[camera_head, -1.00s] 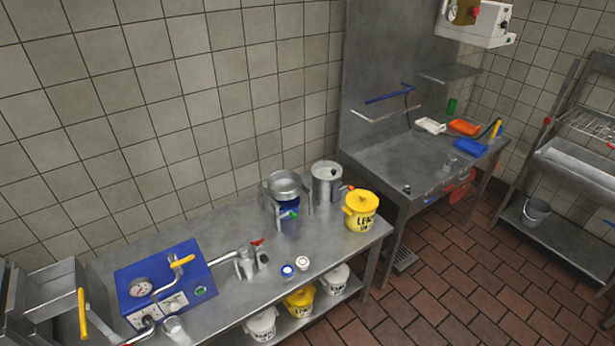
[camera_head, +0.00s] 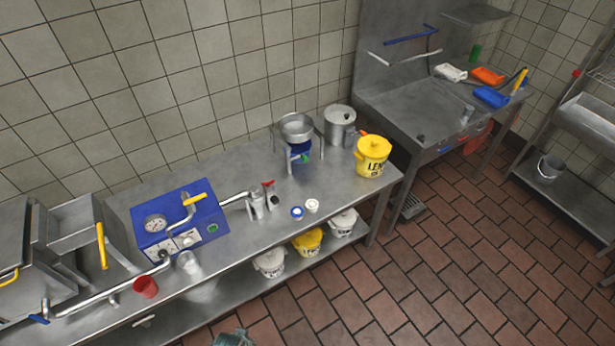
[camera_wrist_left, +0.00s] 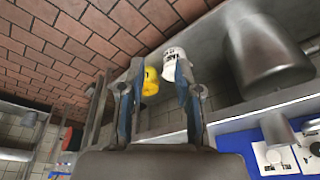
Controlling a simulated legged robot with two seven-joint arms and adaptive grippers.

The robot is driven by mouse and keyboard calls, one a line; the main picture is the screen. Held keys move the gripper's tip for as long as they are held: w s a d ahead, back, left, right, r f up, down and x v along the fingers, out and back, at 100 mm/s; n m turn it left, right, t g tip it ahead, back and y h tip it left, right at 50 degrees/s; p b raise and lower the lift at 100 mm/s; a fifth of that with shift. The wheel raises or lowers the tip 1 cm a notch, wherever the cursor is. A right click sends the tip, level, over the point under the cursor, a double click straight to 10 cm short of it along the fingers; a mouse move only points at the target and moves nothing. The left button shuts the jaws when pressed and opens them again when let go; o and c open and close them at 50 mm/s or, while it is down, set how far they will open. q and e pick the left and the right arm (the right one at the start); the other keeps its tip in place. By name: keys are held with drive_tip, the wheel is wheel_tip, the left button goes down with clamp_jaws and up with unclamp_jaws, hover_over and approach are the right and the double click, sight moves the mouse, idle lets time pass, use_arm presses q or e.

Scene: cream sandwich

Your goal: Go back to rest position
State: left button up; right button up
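My left gripper (camera_wrist_left: 159,75) shows in the left wrist view. Its two dark fingers with blue parts stand apart, and I see nothing held between them. Beyond the fingertips are a yellow bucket (camera_wrist_left: 151,82) and a white bucket (camera_wrist_left: 171,65), apart from the gripper. I cannot make out the left gripper in the head view. My right gripper is in neither view. A small grey-green shape (camera_head: 232,338) is cut off by the head view's bottom edge, and I cannot tell what it is.
The brick floor (camera_head: 400,290) in front is clear.

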use_arm(q)
drive_tip(key=s+f+g+b, duration=0.1)
drive_tip(key=s+f, duration=0.3)
drive_tip(key=f, duration=0.7)
drive_tip(key=s+f, duration=0.4)
drive_tip(key=f, duration=0.8)
drive_tip(key=s+a+f+g, duration=0.1)
drive_tip(key=s+a+f, duration=0.2)
drive_tip(key=s+f, duration=0.6)
drive_tip(key=s, duration=0.4)
drive_tip(key=shift+a+f+b, duration=0.2)
drive_tip(key=shift+f+b, duration=0.15)
drive_tip(key=shift+b, duration=0.05)
drive_tip(key=shift+s, duration=0.1)
